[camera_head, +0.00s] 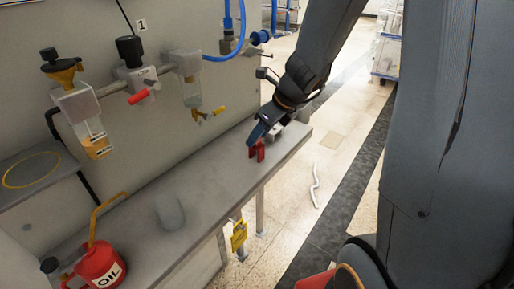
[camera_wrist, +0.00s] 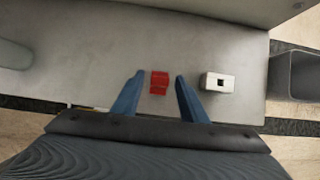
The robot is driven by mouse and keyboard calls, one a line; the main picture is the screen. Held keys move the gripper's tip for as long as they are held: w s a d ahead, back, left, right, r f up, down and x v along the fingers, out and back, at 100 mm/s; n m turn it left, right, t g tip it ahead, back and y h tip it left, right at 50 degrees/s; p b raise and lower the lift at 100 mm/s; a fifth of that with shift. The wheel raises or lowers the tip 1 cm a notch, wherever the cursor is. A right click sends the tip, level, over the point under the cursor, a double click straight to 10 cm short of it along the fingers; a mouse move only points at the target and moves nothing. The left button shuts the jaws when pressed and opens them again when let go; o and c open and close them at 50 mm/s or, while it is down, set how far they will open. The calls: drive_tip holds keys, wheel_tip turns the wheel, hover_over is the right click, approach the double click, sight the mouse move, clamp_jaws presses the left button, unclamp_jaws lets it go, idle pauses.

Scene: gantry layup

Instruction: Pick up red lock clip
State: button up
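The red lock clip (camera_head: 257,151) stands on the grey bench near its right end. In the wrist view my gripper (camera_wrist: 160,78) is open and empty.
A small white block with a dark square hole (camera_wrist: 218,83) lies right of the clip on the bench (camera_wrist: 100,50). A red oil can (camera_head: 102,264) and a grey rounded object (camera_head: 170,211) stand further left. Valves and a filter bowl (camera_head: 190,92) hang on the panel behind.

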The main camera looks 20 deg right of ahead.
clamp_jaws()
